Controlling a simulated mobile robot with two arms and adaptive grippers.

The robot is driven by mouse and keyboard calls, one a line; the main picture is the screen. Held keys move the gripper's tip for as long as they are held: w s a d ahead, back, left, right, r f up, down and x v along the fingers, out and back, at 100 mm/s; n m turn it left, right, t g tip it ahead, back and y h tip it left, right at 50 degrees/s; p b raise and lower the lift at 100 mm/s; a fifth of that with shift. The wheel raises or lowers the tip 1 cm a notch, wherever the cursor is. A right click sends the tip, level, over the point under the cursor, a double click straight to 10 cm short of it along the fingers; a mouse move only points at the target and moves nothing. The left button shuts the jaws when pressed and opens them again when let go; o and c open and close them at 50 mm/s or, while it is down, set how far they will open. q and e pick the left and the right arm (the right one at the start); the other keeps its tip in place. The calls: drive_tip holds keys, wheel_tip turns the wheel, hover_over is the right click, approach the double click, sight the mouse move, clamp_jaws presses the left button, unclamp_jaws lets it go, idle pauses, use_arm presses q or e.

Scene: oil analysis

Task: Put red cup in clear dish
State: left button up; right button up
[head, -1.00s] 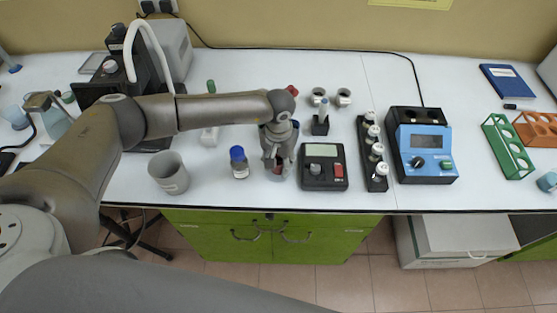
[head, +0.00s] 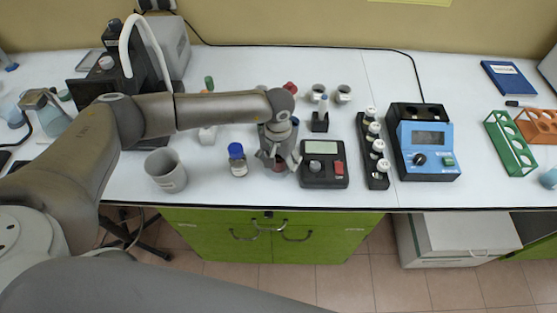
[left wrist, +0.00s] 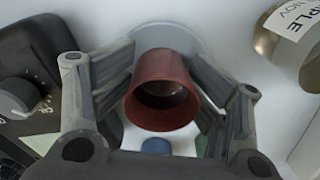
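The red cup (left wrist: 160,92) stands between the spread fingers of my left gripper (left wrist: 163,88) in the left wrist view, with its opening towards the camera. A thin pale round dish (left wrist: 165,34) shows behind and around the cup's far edge; the cup appears to stand in it. In the head view my left gripper (head: 279,163) points down near the front of the bench, with a bit of the red cup (head: 279,168) between its fingers. The fingers look open, slightly apart from the cup. The dish is mostly hidden there. My right gripper is not in view.
A black controller box (head: 324,172) stands close right of the gripper. A blue-capped bottle (head: 238,160) and grey beaker (head: 166,172) stand to its left. A vial rack (head: 374,150) and blue instrument (head: 424,150) stand farther right. The bench's front edge is near.

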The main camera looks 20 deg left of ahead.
use_arm(q)
drive_tip(key=shift+s+a+f, duration=0.1)
drive_tip(key=shift+s+f, duration=0.1)
drive_tip(key=shift+r, duration=0.15)
drive_tip(key=shift+r+p, duration=0.45)
drive_tip(key=shift+p, duration=0.3)
drive_tip(key=shift+w+r, duration=0.2)
drive_tip(key=shift+r, duration=0.15)
wheel_tip(320, 180, up, 12)
drive_tip(key=b, duration=0.4)
drive_tip(key=shift+f, duration=0.15)
